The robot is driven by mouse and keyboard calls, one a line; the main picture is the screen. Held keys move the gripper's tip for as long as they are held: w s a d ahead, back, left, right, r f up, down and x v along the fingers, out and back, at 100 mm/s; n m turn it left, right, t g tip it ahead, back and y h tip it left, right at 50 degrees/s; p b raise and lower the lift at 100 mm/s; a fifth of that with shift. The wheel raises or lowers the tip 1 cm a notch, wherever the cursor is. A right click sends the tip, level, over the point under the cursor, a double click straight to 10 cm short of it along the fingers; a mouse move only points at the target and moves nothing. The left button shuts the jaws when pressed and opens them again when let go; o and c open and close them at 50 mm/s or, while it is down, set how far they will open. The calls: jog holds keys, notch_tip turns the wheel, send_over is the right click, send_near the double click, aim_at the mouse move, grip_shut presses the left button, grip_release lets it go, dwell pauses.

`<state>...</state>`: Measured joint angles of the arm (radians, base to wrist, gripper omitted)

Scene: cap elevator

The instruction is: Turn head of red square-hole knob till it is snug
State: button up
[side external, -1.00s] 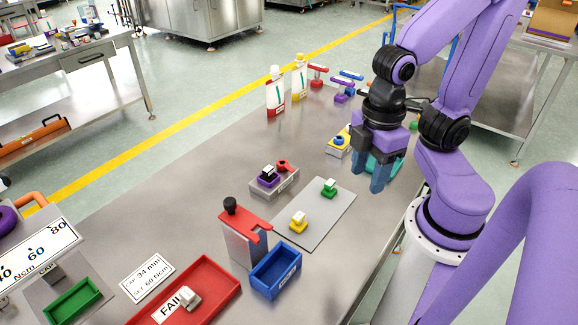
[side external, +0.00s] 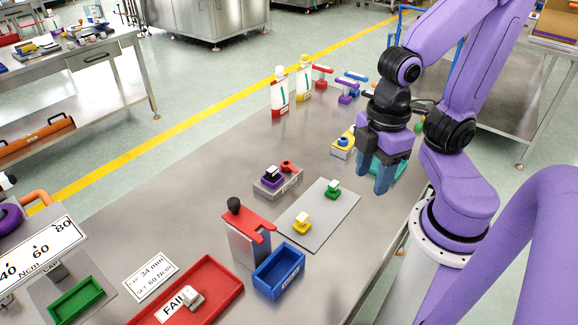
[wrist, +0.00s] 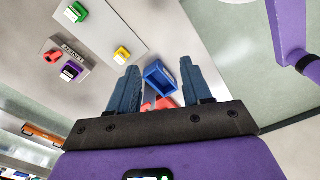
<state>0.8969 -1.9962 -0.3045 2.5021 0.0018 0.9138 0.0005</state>
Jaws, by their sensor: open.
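I cannot tell the shape of the opening. The red piece also shows at the left of the wrist view (wrist: 54,55). A red T-shaped handle (side external: 322,75) stands far back on the table. My gripper (side external: 374,181) is open and empty above the table's right side, right of the block and apart from it. Its two fingers also show spread in the wrist view (wrist: 164,85).
A grey plate (side external: 325,226) holds a yellow piece (side external: 302,223) and a green piece (side external: 333,188). A red bracket (side external: 250,222) with a black knob, a blue bin (side external: 279,272) and a red FAIL tray (side external: 222,300) stand in front. Two bottles (side external: 280,95) stand behind. Bare table lies left of the block.

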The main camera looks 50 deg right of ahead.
jog(key=w+a+m, duration=0.1)
jog(key=w+m, duration=0.4)
jog(key=w, duration=0.5)
jog(key=m, duration=1.3)
send_over(289, 170)
jog(key=w, duration=0.2)
notch_tip(289, 170, down, 4)
jog(key=f, duration=1.6)
jog(key=shift+s+d+f, duration=0.15)
jog(key=shift+d+f, duration=0.1)
jog(key=shift+d, duration=0.15)
jog(key=c, duration=0.7)
